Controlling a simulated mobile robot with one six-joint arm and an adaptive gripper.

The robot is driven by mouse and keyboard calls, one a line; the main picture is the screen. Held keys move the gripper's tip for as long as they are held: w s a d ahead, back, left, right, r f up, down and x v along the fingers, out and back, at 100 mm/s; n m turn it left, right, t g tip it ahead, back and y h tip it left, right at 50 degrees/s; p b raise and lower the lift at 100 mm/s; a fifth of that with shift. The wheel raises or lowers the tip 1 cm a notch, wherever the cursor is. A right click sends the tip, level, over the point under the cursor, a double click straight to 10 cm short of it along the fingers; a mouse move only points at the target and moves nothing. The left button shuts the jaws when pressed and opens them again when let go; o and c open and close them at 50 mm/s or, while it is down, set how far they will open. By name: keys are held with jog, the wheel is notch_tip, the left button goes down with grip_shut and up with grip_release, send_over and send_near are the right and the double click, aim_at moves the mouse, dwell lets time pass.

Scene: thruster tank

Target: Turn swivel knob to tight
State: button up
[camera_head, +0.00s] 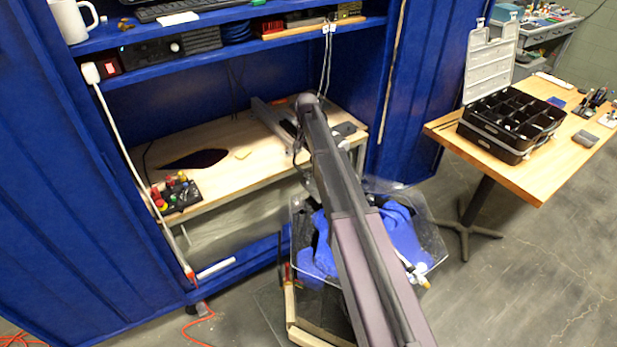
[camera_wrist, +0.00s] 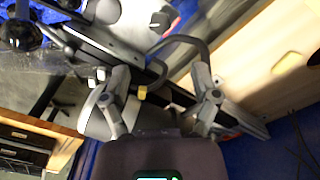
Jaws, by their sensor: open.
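I cannot single out the swivel knob with certainty in either view. The clear tank (camera_head: 437,243) stands on the floor in front of the bench, with a blue body (camera_head: 404,236) inside; my arm covers part of it. A small white fitting with a yellow end (camera_head: 416,274) shows at its right side.
The wooden bench (camera_head: 215,167) stands behind, with a control box (camera_head: 176,194) at its left end. A second table (camera_head: 560,170) with an open black organizer (camera_head: 512,124) is at the right. A blue shelf unit (camera_head: 245,65) closes the back. Floor at lower right is clear.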

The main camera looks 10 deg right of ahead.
aim_at(307, 175)
jog(key=shift+f+b, duration=4.9)
jog(key=shift+f, duration=0.3)
grip_shut()
